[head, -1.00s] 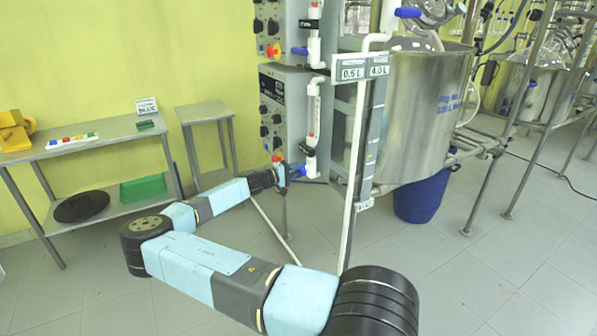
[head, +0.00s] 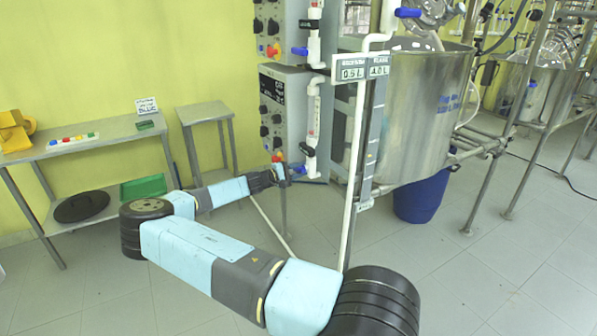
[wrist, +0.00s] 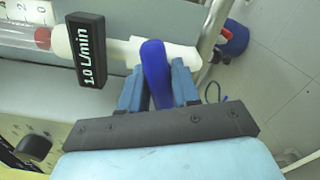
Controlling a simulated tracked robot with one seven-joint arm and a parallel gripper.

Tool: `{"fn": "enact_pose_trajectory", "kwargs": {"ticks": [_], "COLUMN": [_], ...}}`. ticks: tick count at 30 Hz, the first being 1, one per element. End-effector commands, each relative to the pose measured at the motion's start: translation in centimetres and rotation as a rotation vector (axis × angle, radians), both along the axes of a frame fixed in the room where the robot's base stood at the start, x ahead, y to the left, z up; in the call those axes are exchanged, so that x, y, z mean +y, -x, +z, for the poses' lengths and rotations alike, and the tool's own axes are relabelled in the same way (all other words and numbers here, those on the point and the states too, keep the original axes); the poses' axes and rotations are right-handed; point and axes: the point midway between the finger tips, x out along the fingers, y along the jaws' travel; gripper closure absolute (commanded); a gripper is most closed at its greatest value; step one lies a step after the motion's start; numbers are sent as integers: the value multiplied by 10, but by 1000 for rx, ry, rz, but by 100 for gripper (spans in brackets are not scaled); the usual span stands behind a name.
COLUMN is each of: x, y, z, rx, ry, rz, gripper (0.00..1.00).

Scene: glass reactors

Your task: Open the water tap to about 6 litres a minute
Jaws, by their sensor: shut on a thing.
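The water tap is a blue lever handle (wrist: 154,72) on a white pipe. In the wrist view it stands between the blue fingers of my gripper (wrist: 158,88), which is shut on it. A black flow display (wrist: 87,50) beside it reads 1.0 L/min. The clear flow tube (wrist: 22,36) with a red float lies left of the display in the wrist view. In the head view my gripper (head: 284,172) is at the foot of the lower flow meter (head: 312,112); the handle (head: 298,169) shows only as a small blue patch there.
A steel vessel (head: 418,105) and a white pipe (head: 353,160) with 0.5 L and 4.0 L signs (head: 361,68) stand right of my gripper. A control box (head: 283,110) is just behind. A blue bucket (head: 421,197) is on the floor. A small table (head: 204,112) stands left.

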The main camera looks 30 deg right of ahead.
Motion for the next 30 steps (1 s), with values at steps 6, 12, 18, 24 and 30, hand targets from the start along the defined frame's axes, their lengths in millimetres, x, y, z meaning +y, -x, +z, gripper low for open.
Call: {"fn": "enact_pose_trajectory", "kwargs": {"ticks": [6,12,18,24,30], "x": [0,0,0,0,0], "y": [1,1,1,1,1], "z": [-4,-4,-5,-4,-4], "rx": [208,385,527,623,671], "ry": [0,6,10,15,18], "rz": [0,1,1,0,1], "gripper": [99,99,99,99,99]}}
